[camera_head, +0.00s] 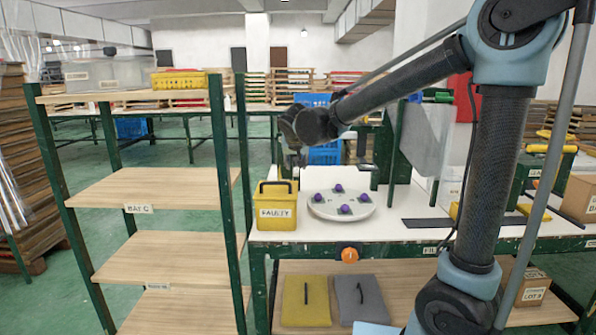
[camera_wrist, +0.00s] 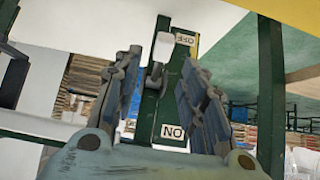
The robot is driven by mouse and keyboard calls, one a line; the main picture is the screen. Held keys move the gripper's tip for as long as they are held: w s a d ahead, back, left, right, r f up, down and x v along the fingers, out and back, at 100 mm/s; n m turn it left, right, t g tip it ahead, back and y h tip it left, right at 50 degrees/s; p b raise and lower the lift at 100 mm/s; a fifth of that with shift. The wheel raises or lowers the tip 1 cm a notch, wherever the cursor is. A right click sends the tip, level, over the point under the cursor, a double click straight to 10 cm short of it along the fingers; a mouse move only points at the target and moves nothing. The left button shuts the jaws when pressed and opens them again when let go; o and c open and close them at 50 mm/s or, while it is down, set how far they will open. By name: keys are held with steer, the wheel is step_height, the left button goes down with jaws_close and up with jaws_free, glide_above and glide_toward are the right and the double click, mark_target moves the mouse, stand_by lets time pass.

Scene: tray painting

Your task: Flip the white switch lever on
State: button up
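In the wrist view, a white switch lever (camera_wrist: 163,48) stands on a dark green upright plate (camera_wrist: 148,118). The lever is at the end by the upside-down OFF label (camera_wrist: 187,40). The ON label (camera_wrist: 173,132) is at the plate's other end, nearer my gripper's base. My gripper (camera_wrist: 160,62) is open, with one finger on each side of the plate in the picture and nothing held. I cannot tell whether it touches the lever. In the head view, my gripper (camera_head: 292,158) is above the white table's back left; I cannot make out the lever there.
A yellow FAULTY bin (camera_head: 276,212) and a round grey tray (camera_head: 341,212) with several purple knobs stand on the white table (camera_head: 390,232) below my gripper. A wooden shelf rack (camera_head: 150,188) is at the left. A green-framed panel stands at the table's back.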

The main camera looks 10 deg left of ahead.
mark_target(296, 168)
steer(key=shift+x, duration=3.05)
jaws_close()
